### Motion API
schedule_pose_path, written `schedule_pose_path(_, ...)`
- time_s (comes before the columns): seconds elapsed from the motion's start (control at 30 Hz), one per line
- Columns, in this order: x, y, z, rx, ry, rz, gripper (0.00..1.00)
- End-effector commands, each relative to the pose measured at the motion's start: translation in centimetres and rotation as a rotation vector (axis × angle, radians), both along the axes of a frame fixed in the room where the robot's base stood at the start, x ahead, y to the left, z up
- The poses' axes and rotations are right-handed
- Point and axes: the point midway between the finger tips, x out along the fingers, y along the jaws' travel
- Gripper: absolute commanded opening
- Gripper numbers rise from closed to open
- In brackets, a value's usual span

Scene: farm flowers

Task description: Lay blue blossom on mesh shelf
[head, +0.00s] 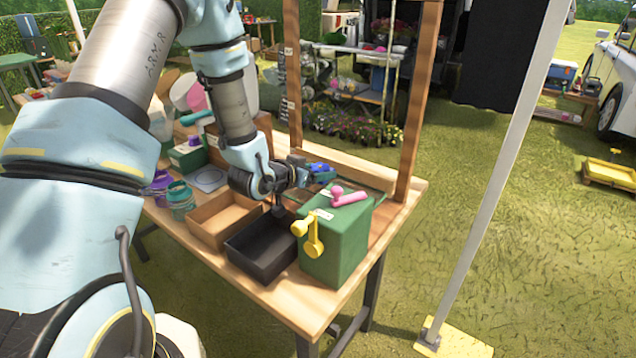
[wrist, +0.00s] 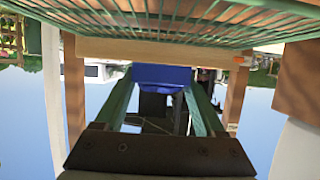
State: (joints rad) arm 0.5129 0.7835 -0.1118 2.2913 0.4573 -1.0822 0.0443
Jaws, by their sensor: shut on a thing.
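The blue blossom (head: 319,168) is held at the end of my gripper (head: 316,174), above the bench behind the green box. In the wrist view the blossom (wrist: 162,76) shows as a blue block between the tips of my two green fingers, which are shut on it. The green mesh shelf (wrist: 200,16) crosses the top of the wrist view, which looks upside down. The blossom appears apart from the mesh. In the head view my gripper and the green box hide most of the shelf.
A green box (head: 338,245) stands at the bench's front corner, with a pink item (head: 349,197) on top and a yellow item (head: 313,236) on its side. A black tray (head: 262,252) and a brown tray (head: 222,217) lie left of it. Wooden posts (head: 411,110) rise behind.

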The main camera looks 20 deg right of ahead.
Motion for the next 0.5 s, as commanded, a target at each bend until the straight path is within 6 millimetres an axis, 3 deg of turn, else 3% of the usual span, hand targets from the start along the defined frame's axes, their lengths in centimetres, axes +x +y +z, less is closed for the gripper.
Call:
schedule_pose_path(0.3, 0.0, 0.1, -3.6, 0.002, 0.003, 0.001, 0.18)
schedule_pose_path(0.5, 0.0, 0.0, -3.9, 0.000, 0.000, 0.001, 0.18)
